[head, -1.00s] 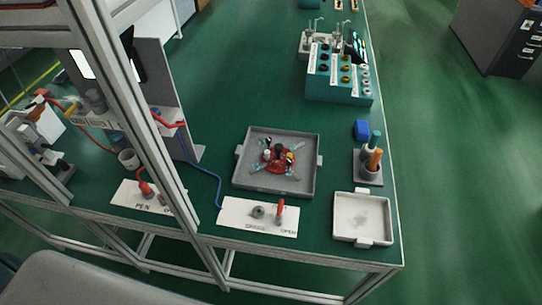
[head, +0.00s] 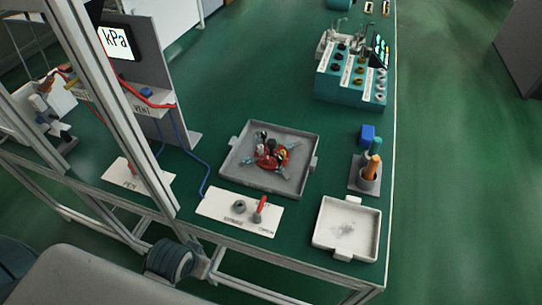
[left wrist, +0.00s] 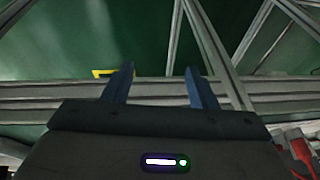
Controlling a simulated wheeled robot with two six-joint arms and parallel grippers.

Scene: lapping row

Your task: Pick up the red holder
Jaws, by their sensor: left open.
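The red holder (head: 267,163) sits in the grey tray (head: 228,168) on the green bench in the head view. Small dark, white and yellow parts stand on it, and pale blue-grey pieces lie around it. My left gripper (left wrist: 160,82) shows in the left wrist view with its two blue fingers apart and nothing between them. It faces the bench's metal frame rails and the green floor, away from the holder. My right gripper is in neither view.
A white tray (head: 327,238), a grey cup stand with orange and teal handles (head: 366,182) and a teal rack (head: 345,92) stand on the right. A white plate with a red lever (head: 222,206) lies in front. A metal post (head: 125,130) crosses the left side.

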